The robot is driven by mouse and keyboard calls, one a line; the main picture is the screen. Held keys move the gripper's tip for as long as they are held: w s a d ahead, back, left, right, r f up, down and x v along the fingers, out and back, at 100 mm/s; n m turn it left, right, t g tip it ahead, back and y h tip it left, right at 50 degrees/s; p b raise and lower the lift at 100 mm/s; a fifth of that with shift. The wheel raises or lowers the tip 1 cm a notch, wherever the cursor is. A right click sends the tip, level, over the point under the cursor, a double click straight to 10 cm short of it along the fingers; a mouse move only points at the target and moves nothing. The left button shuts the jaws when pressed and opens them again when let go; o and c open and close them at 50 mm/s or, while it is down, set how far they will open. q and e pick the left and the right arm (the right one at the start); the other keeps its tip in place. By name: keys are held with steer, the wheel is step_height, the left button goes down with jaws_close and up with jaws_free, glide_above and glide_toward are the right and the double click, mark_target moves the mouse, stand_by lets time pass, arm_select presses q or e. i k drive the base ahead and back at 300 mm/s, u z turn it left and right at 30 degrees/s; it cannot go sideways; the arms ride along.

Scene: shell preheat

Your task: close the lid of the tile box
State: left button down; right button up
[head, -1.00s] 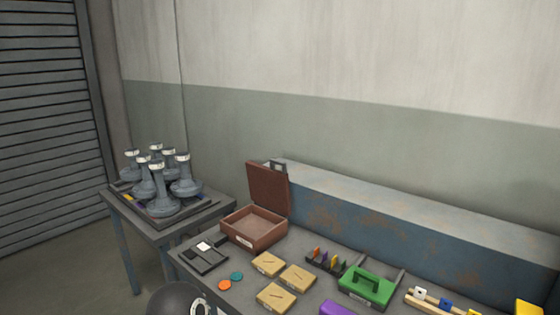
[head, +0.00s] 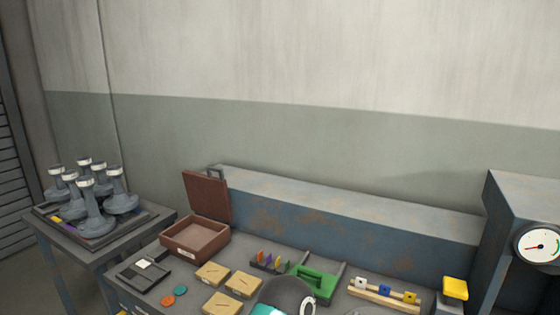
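The tile box (head: 191,252) is a reddish-brown box with a pale label on its front, at the back left of the workbench. Its lid (head: 207,197) stands open, upright at the back edge with a slight backward lean. The inside that shows looks empty. Neither of my grippers is in view. A dark rounded part with a white ring at the bottom centre looks like one of my arm links, well to the right of the box and apart from it.
Wooden tiles (head: 242,284), orange and teal discs (head: 180,290) and a black-and-white tray (head: 144,272) lie before the box. A green caddy (head: 316,284) and block rack (head: 384,294) stand right. Behind is a blue-grey ledge (head: 330,228). A side table (head: 140,232) holds grey flasks (head: 92,206).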

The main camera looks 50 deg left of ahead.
mark_target(208, 194)
steer(key=u, duration=0.85)
steer(key=i, duration=0.1)
steer(key=z, duration=1.9)
steer(key=k, duration=2.4)
steer(key=u, duration=1)
steer(key=i, duration=1)
steer(key=u, duration=0.15)
